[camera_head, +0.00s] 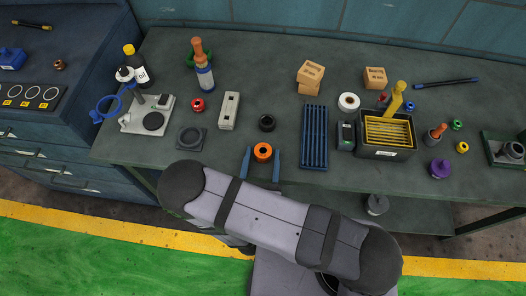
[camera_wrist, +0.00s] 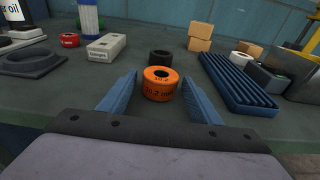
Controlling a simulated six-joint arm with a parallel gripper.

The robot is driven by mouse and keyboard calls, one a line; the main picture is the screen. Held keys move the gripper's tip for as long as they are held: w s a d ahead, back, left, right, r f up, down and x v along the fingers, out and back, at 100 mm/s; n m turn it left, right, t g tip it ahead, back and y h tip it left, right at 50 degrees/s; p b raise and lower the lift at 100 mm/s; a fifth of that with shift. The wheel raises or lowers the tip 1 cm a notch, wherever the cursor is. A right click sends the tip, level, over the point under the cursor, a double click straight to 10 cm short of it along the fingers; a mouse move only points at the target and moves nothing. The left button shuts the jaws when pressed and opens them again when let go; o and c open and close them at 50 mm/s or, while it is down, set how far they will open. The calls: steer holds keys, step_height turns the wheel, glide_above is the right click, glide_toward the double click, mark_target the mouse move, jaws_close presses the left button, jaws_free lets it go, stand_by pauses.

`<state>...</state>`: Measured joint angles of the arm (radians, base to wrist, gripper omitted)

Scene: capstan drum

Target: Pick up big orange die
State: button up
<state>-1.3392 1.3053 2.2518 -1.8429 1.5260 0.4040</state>
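The big orange die (camera_head: 262,152) is a short orange ring with a dark centre hole, sitting flat on the workbench. In the wrist view the orange die (camera_wrist: 160,83) shows dark lettering on its side and stands just beyond my fingertips, centred between them. My gripper (camera_head: 262,153) has two blue fingers spread wide on either side of the die. In the wrist view my gripper (camera_wrist: 159,80) is open with nothing held, and a clear gap shows between each finger and the die.
A black die (camera_head: 267,122) stands behind the orange one. A red die (camera_head: 197,105) and a grey block (camera_head: 229,110) are to the left. A blue ribbed tray (camera_head: 314,137) lies close to the right. Cardboard boxes (camera_head: 310,76) stand further back on the workbench (camera_head: 270,70).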

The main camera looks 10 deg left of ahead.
mark_target(262, 156)
steer(key=shift+r, duration=0.1)
jaws_close()
steer(key=shift+r, duration=0.15)
step_height(262, 156, up, 10)
steer(key=p, duration=0.8)
steer(key=shift+f, duration=0.2)
